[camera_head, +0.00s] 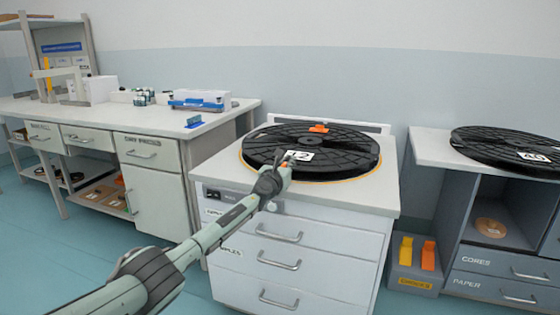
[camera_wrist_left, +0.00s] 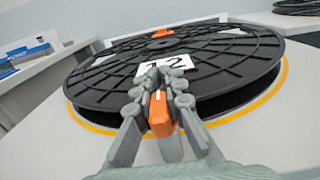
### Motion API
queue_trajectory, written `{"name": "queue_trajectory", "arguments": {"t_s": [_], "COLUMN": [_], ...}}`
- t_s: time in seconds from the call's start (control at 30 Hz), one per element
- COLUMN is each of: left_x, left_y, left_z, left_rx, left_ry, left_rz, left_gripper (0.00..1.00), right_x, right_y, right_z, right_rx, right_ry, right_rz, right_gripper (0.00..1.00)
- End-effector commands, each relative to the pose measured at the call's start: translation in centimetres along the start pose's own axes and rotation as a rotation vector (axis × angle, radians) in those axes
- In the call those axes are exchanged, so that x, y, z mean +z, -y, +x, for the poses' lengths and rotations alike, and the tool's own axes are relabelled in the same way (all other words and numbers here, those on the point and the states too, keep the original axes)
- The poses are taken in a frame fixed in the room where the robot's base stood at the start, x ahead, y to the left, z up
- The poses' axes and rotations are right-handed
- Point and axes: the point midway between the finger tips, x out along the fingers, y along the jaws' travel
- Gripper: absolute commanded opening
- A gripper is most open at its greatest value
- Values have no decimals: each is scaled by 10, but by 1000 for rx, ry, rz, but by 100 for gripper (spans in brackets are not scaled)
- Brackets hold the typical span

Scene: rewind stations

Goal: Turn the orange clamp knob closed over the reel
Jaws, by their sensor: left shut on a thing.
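The black reel (camera_head: 335,150) lies flat on the white-topped drawer cabinet (camera_head: 340,196), with an orange ring showing around its base. It fills much of the left wrist view (camera_wrist_left: 200,55). A white number label on the reel (camera_wrist_left: 168,68) ends in 2. An orange clamp knob (camera_wrist_left: 160,113) is at the reel's near edge, between the fingers of my left gripper (camera_wrist_left: 159,82), which is shut on it. In the head view my left gripper (camera_head: 286,165) covers most of this knob. A second orange clamp (camera_head: 319,128) sits at the reel's far edge. My right gripper is not in view.
A workbench (camera_head: 150,125) with boxes stands at left. At right, another black reel (camera_head: 510,147) lies on a grey shelf unit. Orange and yellow pieces stand in a low grey bin (camera_head: 413,277). The cabinet top's front right corner is clear.

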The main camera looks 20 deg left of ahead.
Motion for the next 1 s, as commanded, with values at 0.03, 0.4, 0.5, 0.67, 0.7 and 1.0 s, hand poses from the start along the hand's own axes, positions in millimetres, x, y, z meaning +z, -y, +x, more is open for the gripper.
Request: {"name": "queue_trajectory", "arguments": {"t_s": [0.03,0.4,0.5,0.67,0.7,1.0], "left_x": [-3,-3,-3,-2,-1,-2], "left_y": [0,0,0,0,0,-14], "left_z": [0,0,0,0,0,-5], "left_rx": [2,2,2,2,2,0], "left_ry": [-4,-3,-3,-1,-1,0], "left_rz": [-1,-1,-1,0,0,1], "left_gripper": [0,16,28,34,34,34], "right_x": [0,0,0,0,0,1], "right_y": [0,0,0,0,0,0], "right_z": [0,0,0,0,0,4], "right_rx": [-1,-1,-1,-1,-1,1], "right_ry": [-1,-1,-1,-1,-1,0], "right_rz": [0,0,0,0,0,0], "right_gripper": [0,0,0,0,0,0]}}
